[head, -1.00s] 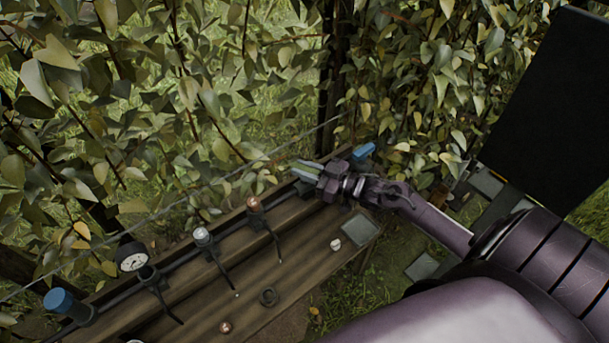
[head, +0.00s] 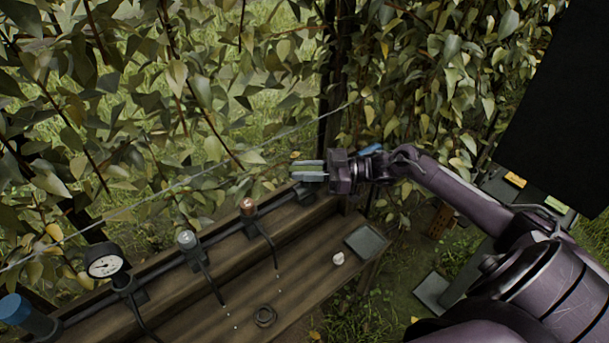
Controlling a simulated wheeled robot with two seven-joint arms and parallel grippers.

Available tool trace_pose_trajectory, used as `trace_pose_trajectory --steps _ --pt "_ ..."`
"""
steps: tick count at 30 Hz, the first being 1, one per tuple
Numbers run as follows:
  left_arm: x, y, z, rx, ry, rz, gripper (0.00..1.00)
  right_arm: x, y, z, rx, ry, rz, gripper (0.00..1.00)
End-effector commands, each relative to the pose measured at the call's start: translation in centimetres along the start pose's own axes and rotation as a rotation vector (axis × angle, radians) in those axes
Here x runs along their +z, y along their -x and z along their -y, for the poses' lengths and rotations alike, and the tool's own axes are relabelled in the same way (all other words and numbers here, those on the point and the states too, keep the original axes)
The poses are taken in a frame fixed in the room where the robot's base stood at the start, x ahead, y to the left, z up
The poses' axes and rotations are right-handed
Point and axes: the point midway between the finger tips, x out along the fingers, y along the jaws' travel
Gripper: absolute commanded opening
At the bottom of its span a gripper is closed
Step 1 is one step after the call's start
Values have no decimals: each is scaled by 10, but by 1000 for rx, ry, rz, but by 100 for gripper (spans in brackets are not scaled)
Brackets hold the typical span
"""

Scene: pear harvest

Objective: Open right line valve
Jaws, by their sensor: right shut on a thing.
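My right gripper (head: 308,170) reaches in from the right, with its two grey fingers pointing left. They lie directly over a dark fitting (head: 304,192) near the right end of the pipe, which I take for the right line valve. The fingers are shut on its upper part, and they and the gripper body hide the handle. A blue part (head: 370,149) shows just behind the gripper's wrist, partly covered. My left gripper is not in view.
Along the pipe stand a copper-capped outlet (head: 248,206), a grey-capped outlet (head: 187,239), a pressure gauge (head: 105,262) and a blue cap (head: 15,309). Leafy branches hang behind.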

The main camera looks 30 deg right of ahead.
Motion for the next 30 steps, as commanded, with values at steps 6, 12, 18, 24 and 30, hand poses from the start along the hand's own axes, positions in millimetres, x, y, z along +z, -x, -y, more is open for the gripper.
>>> trace_pose_trajectory --steps 6,12,18,24,30 --pt "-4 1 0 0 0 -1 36 -1 0 0 -7 1 -1 0" --pt "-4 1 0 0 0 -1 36 -1 0 0 -6 1 -1 0" --pt "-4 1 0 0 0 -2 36 -1 0 0 -6 1 -1 40" --pt "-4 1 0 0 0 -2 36 0 0 0 -6 0 0 42" --pt "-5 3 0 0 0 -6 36 -7 0 0 -7 1 -1 42"
